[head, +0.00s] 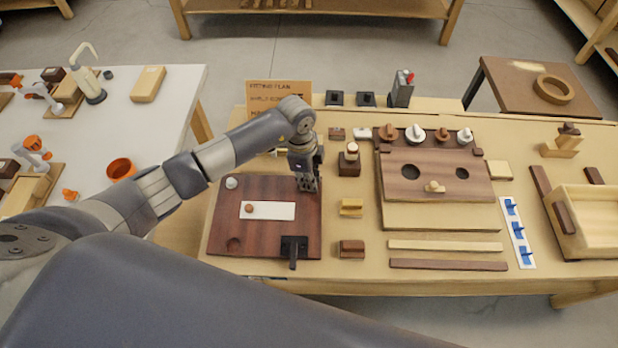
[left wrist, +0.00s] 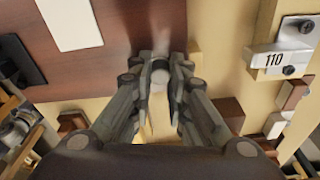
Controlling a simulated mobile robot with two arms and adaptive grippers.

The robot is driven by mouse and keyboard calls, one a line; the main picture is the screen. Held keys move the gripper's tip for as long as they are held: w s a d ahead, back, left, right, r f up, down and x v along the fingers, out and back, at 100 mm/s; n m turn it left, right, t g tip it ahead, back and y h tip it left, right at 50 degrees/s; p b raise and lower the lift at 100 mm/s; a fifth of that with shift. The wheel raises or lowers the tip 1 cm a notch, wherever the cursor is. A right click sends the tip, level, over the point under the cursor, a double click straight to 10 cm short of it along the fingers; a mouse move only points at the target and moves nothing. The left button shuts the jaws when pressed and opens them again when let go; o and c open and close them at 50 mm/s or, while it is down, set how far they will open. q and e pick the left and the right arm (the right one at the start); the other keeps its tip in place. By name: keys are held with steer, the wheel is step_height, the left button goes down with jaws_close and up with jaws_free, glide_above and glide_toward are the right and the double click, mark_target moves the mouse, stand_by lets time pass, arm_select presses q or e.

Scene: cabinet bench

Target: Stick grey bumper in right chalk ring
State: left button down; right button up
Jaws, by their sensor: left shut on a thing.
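My left gripper (head: 309,186) is over the upper right corner of the dark red board (head: 268,188). In the left wrist view its fingers are shut on the small round grey bumper (left wrist: 160,73), with the red-brown board surface beyond it. I cannot tell whether the bumper touches the board. The right chalk ring is not clearly visible; the gripper covers that corner in the head view. A pale round bumper (head: 231,183) sits at the board's upper left, and a brown one (head: 249,209) on the white strip (head: 277,211). My right gripper is out of view.
A black bracket with a handle (head: 293,249) sits at the board's lower right. A dark block with a knob (head: 349,161) stands just right of the gripper. A wooden panel with knobs (head: 415,183) lies farther right.

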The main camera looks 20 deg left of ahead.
arm_select(q)
steer(key=shift+s+f, duration=0.2)
stand_by(0.3)
steer(key=c, duration=1.5)
jaws_free()
steer(key=shift+o, duration=0.2)
steer(key=shift+w+r, duration=0.1)
steer(key=o, duration=0.4)
steer(key=shift+w+r, duration=0.1)
